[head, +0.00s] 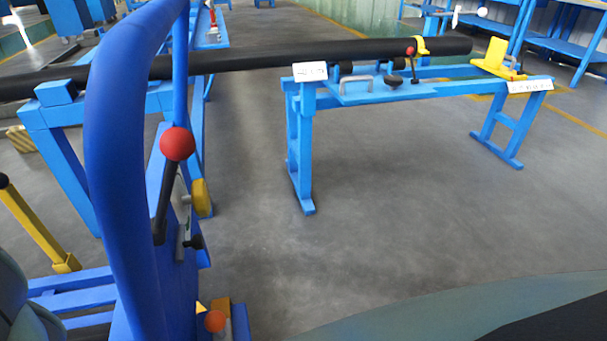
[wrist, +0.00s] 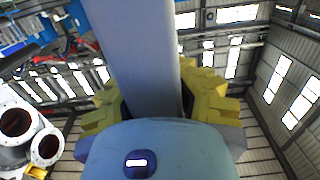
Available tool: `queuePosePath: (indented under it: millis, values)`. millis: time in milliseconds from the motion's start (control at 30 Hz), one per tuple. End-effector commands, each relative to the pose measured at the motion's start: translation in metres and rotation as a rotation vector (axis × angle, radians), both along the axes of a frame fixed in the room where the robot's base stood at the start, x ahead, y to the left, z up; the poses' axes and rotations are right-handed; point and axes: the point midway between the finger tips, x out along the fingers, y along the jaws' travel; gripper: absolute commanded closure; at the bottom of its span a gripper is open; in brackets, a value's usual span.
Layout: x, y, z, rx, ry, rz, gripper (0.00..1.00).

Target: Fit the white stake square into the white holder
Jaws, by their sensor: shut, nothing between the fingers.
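I cannot make out a white stake square or a white holder for certain in either view. In the head view, a small white upright piece (head: 455,18) shows behind the far right bench, too small to identify. In the wrist view, a white flanged shell (wrist: 20,140) with round dark openings is at the lower left, cut by the frame edge. The wrist view is largely filled by a smooth grey-blue body and column, with the roof behind.
A blue bench (head: 430,92) carries a long black pipe (head: 250,58), yellow clamps and white labels. A blue curved frame (head: 110,130) with a red-knobbed lever (head: 177,145) stands close at left. The grey floor (head: 400,215) is clear in the middle.

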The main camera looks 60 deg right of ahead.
Motion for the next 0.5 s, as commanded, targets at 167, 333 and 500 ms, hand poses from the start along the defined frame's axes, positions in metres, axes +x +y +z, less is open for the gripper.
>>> queuePosePath:
  millis: [167,333,500]
  values:
    - [0.0,0.001,-0.003,0.005,-0.004,0.0,1.0]
    - [0.0,0.001,-0.007,0.005,-0.004,0.0,1.0]
    - [0.0,0.001,-0.01,0.005,-0.004,0.0,1.0]
